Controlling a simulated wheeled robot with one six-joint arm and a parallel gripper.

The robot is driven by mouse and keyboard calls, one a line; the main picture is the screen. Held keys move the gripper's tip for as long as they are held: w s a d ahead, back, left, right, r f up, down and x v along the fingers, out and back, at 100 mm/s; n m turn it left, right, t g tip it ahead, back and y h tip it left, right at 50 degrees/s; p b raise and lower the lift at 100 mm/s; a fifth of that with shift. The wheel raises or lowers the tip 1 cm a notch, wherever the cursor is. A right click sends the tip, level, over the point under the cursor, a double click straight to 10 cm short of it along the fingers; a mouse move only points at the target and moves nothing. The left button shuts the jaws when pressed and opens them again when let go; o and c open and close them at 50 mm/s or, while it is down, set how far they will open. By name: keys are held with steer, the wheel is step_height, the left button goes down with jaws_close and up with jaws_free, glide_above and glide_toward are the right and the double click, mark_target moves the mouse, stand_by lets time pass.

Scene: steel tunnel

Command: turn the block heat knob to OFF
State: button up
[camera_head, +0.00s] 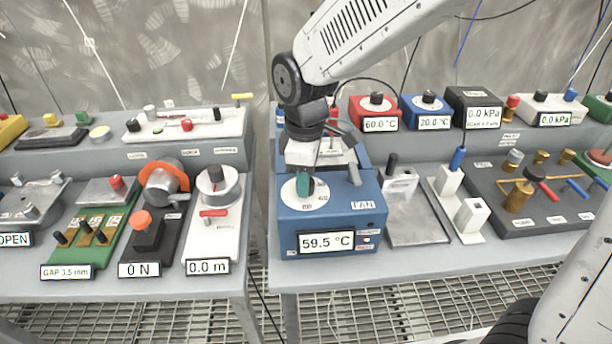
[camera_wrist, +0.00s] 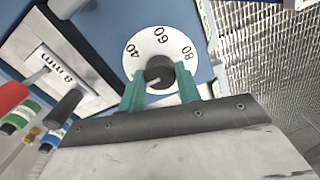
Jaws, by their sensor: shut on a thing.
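The blue heater unit (camera_head: 345,215) stands on the bench. Its front display (camera_head: 326,242) reads 59.5 °C. On its top is a white dial (camera_wrist: 150,42) marked 40, 60 and 80; it also shows in the head view (camera_head: 316,201). The dark round knob (camera_wrist: 161,70) sits at the dial's centre. My gripper (camera_wrist: 160,80) has its two teal fingers on opposite sides of the knob, shut on it. In the head view my gripper (camera_head: 304,184) comes down onto the dial from above. The fingers and palm hide the near part of the dial, and no OFF mark shows.
Red (camera_head: 376,113) and blue (camera_head: 427,111) boxes with displays stand behind the unit. A flat metal plate (camera_head: 418,230) and white lever blocks are to its right. A gap between benches lies to its left. Metal grating forms the floor in front.

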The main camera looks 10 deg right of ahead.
stand_by(0.4)
steer(key=o, duration=1)
steer(key=shift+c, duration=0.2)
steer(key=shift+r, duration=0.1)
step_height(320, 180, up, 8)
steer(key=shift+f, duration=0.15)
steer(key=shift+s+d+f+m, duration=0.1)
steer(key=shift+s+m, duration=0.05)
steer(key=shift+m, duration=0.25)
steer(key=s+d+r+m+t, duration=0.1)
steer(key=s+d+r+m, duration=0.2)
steer(key=s+d+m, duration=1)
steer(key=s+d, duration=0.6)
steer(key=d, duration=0.1)
steer(key=shift+s+d+m, duration=0.15)
steer(key=shift+d+m, duration=0.2)
steer(key=shift+m, duration=0.05)
